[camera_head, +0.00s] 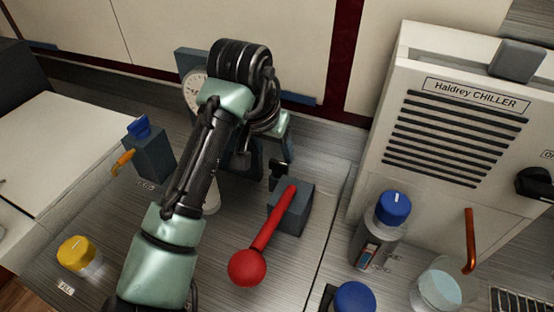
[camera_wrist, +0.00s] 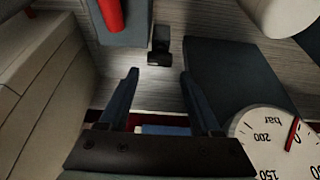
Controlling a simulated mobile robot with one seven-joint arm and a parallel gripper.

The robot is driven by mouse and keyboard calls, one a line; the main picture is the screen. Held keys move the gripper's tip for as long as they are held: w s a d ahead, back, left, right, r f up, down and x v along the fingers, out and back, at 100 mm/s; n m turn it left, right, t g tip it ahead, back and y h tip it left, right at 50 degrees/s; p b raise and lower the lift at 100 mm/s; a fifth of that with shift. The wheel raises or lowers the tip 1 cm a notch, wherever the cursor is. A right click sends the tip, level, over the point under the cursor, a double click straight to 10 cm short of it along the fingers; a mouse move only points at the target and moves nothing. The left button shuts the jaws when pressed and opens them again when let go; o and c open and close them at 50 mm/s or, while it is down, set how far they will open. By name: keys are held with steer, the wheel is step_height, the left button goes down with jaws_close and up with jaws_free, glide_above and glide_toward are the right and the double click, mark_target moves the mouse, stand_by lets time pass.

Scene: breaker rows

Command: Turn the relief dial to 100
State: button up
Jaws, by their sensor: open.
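Part of the gauge (camera_head: 193,95) shows behind my arm in the head view. My gripper (camera_wrist: 164,100) is open and empty, its two fingers spread above the grey counter. A small black fitting (camera_wrist: 160,46) lies beyond the fingertips, and it also shows in the head view (camera_head: 278,173). My arm hides part of the panel's middle.
A red-ball lever (camera_head: 247,266) rises from a grey block (camera_head: 296,210). Blue-capped dials (camera_head: 394,207) (camera_head: 355,297) stand at right. The Haldrey chiller (camera_head: 456,130) blocks the right side.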

mark_target(278, 162)
steer(key=x, duration=0.5)
steer(key=shift+w+d+f, duration=0.1)
steer(key=shift+w+f, duration=0.1)
steer(key=shift+f, duration=0.15)
jaws_close()
